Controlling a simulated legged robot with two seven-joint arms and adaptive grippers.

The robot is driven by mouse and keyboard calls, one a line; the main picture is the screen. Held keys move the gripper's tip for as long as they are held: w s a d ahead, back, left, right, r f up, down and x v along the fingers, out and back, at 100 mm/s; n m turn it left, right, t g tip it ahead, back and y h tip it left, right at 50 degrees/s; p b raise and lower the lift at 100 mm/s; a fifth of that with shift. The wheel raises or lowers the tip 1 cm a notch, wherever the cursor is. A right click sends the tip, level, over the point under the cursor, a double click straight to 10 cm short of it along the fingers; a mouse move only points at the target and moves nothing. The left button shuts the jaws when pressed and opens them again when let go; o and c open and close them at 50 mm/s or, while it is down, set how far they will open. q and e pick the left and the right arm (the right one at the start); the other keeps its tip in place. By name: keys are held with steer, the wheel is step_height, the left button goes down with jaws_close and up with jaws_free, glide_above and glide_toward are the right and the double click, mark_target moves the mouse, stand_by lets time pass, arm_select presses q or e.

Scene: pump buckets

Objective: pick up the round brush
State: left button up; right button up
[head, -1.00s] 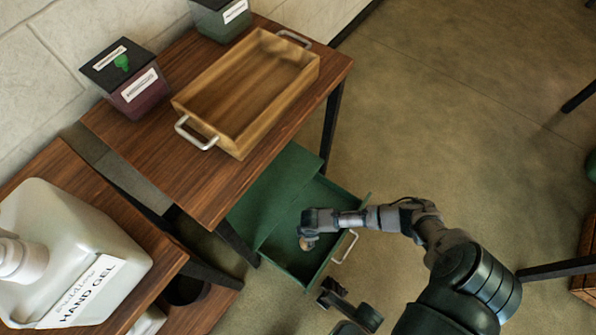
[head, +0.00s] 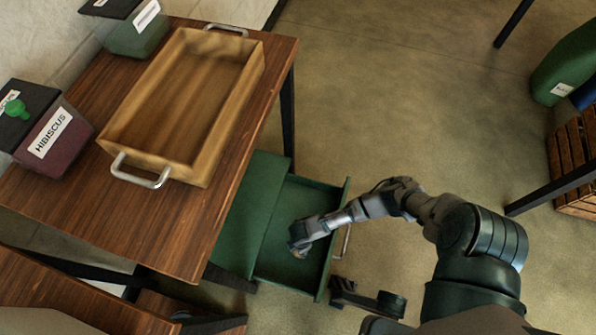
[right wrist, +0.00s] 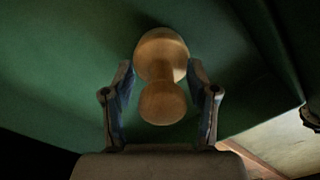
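The round brush (right wrist: 162,75) is a tan wooden piece with two rounded ends and a narrower neck. It is in the open green drawer (head: 275,254) and fills the middle of the right wrist view. My right gripper (right wrist: 161,75) is open, with one finger on each side of the brush. Narrow gaps show between the fingers and the wood. In the head view, my right gripper (head: 300,248) is low inside the drawer and mostly covers the brush.
The drawer's front panel and silver handle (head: 345,241) are beside my right forearm. A wooden table (head: 150,226) stands at left with a handled wooden tray (head: 190,100), a Hibiscus box (head: 55,140) and a green box (head: 137,35).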

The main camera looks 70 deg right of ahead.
steer(key=shift+a, duration=0.1)
jaws_close()
steer(key=shift+r, duration=0.1)
